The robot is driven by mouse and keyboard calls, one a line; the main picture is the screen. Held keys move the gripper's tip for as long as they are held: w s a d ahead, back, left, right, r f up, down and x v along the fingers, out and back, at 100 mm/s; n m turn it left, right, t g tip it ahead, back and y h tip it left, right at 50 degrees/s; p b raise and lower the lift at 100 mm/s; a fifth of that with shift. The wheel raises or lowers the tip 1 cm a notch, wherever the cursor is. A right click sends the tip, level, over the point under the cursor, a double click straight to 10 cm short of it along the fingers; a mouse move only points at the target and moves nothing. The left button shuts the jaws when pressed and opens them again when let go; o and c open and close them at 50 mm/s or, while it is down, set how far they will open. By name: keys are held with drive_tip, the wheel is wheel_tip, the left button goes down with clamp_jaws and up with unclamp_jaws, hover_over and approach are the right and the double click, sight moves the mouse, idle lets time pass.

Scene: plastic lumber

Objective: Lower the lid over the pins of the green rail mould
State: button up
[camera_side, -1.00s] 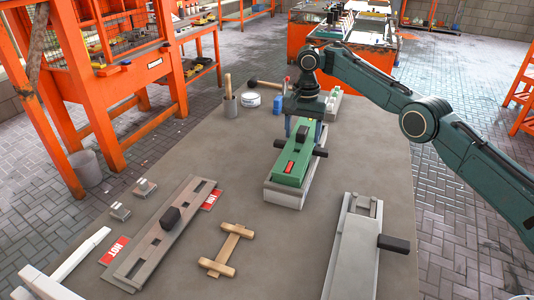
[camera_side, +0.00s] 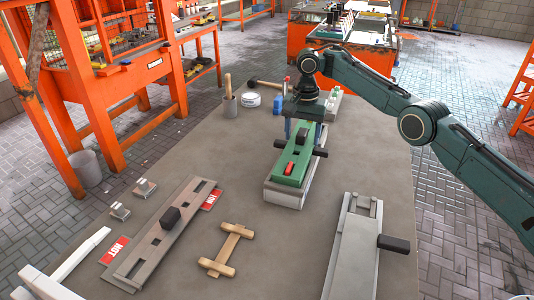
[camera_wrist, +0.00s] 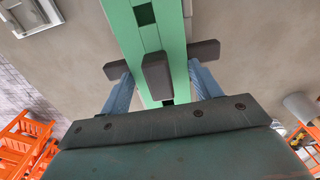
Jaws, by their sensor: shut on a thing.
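The green lid (camera_side: 294,160) lies lengthwise over the pale grey base of the rail mould (camera_side: 284,198), with a red mark on top. Black bars stick out at its sides. My gripper (camera_side: 304,130) is shut on the lid near its far end. In the wrist view, the blue fingers of my gripper (camera_wrist: 161,88) stand on either side of the green lid (camera_wrist: 150,35), with a black knob (camera_wrist: 156,75) between them. The lid looks roughly level and lined up with the base. The pins are hidden, and I cannot tell whether lid and base touch.
A grey mould with a black handle (camera_side: 393,244) stands at the front right. A long grey mould (camera_side: 150,250) with HOT labels and a wooden clamp-like piece (camera_side: 227,250) are at front left. Bare table lies between.

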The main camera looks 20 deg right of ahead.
drive_tip(key=shift+f, duration=0.4)
idle(0.4)
drive_tip(key=o, duration=1.7)
drive_tip(key=shift+r, duration=0.1)
drive_tip(key=shift+r, duration=3.35)
